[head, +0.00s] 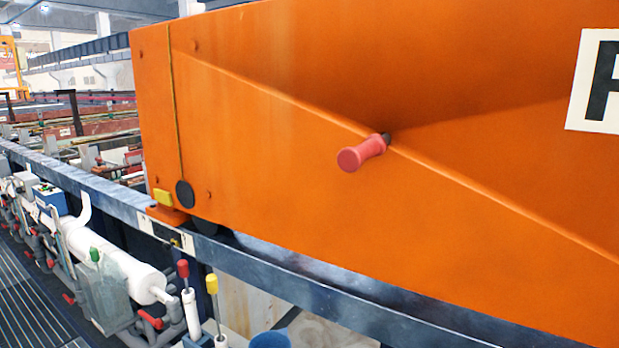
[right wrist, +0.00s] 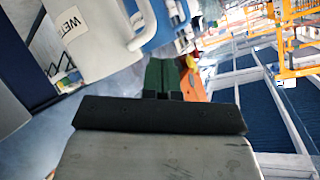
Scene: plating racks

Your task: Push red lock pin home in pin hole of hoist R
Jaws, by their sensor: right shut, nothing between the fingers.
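The red lock pin (head: 360,154) stands out from the side of the orange hoist (head: 270,180) in the head view. Its red grip points toward me, and a short dark length of shank (head: 386,138) shows between grip and panel. The pin hole itself is hidden behind the pin. A white plate with a black letter, cut off by the picture edge, marks the hoist. My right gripper (right wrist: 166,68) shows only in its wrist view, with its green fingers shut and empty. No pin shows there. My left gripper is in neither view.
The hoist stands over a dark blue rail (head: 290,283). Below are white pipework (head: 120,275) and levers with red (head: 183,269) and yellow (head: 212,284) knobs. In the right wrist view, a white jug (right wrist: 95,35) is near my gripper; orange frames lie beyond.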

